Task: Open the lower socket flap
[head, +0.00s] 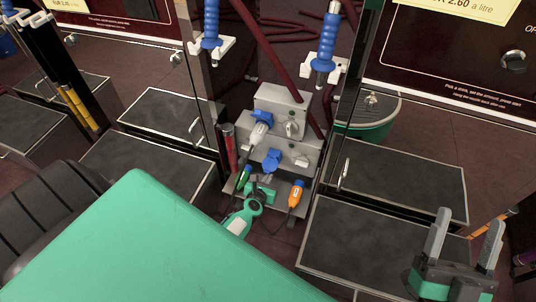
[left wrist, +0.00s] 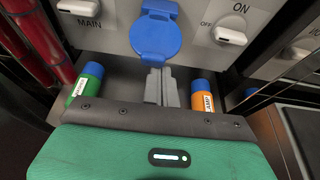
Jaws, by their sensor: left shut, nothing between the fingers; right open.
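The lower socket's blue flap (head: 271,160) is on the front of the lower grey box (head: 312,157). In the left wrist view the flap (left wrist: 155,40) is a round blue lid below a blue hinge part (left wrist: 160,9). It looks down over the socket; its exact angle is unclear. My left gripper (head: 267,178) is shut and empty just below the flap. Its grey fingertips (left wrist: 159,75) point up at the flap's lower edge; I cannot tell whether they touch. My right gripper (head: 466,232) is open and empty at the lower right, far from the boxes.
A green plug (head: 243,177) and an orange plug (head: 296,195) stand on either side of my left gripper. The upper box (head: 282,100) has a pale plug (head: 261,127) in it and a knob (head: 292,128). Another knob (head: 302,162) is right of the flap. Pump cabinets flank both sides.

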